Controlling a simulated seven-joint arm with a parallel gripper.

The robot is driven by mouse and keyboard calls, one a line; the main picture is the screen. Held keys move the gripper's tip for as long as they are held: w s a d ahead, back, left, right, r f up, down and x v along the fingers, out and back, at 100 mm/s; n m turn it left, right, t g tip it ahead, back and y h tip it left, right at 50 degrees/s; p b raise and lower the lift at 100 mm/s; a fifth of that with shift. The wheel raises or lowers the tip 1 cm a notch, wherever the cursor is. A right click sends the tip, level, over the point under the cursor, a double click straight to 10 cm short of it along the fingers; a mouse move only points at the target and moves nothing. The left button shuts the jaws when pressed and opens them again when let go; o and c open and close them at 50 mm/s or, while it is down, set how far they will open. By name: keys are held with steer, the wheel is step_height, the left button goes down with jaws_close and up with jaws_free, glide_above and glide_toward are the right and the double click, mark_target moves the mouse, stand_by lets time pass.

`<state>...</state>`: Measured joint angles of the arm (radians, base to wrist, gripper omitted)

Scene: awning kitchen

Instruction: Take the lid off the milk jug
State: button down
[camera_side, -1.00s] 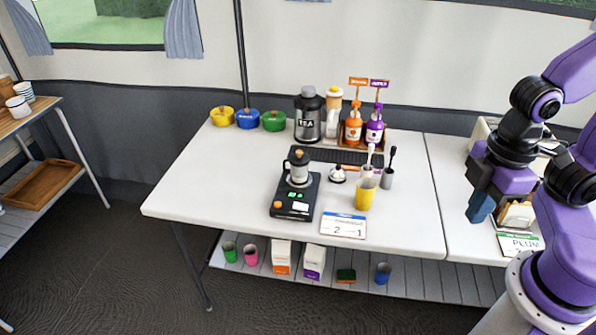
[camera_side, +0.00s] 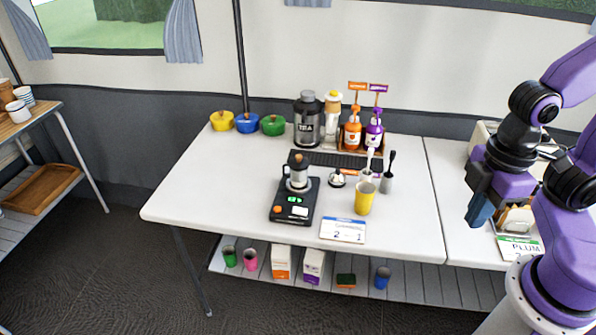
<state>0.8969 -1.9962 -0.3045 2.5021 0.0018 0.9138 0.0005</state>
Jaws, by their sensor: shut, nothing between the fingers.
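The silver milk jug (camera_side: 299,179) stands upright on a black scale (camera_side: 281,209) near the middle of the table. Its dark lid (camera_side: 298,160) sits on top, with a small wooden knob. My gripper (camera_side: 480,209) is at the right, pointing down above the right-hand table, well away from the jug. It is shut and empty.
A number card (camera_side: 342,228) lies in front. A tea urn (camera_side: 307,122) and pump bottles stand behind.

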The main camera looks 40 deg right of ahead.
stand_by(0.4)
steer(key=shift+c, duration=0.8)
jaws_free()
steer(key=w+a+r+m+t, duration=0.1)
steer(key=w+a+m, duration=0.45)
steer(key=w, duration=0.55)
steer(key=m+t+h, duration=0.3)
steer(key=m, duration=1.1)
glide_above(299, 157)
steer(key=s+a, duration=0.4)
steer(key=s, duration=0.2)
step_height(299, 157, down, 2)
steer(key=shift+m, duration=0.25)
steer(key=x, duration=1.7)
steer(key=shift+s+f, duration=0.2)
steer(key=shift+f, duration=0.25)
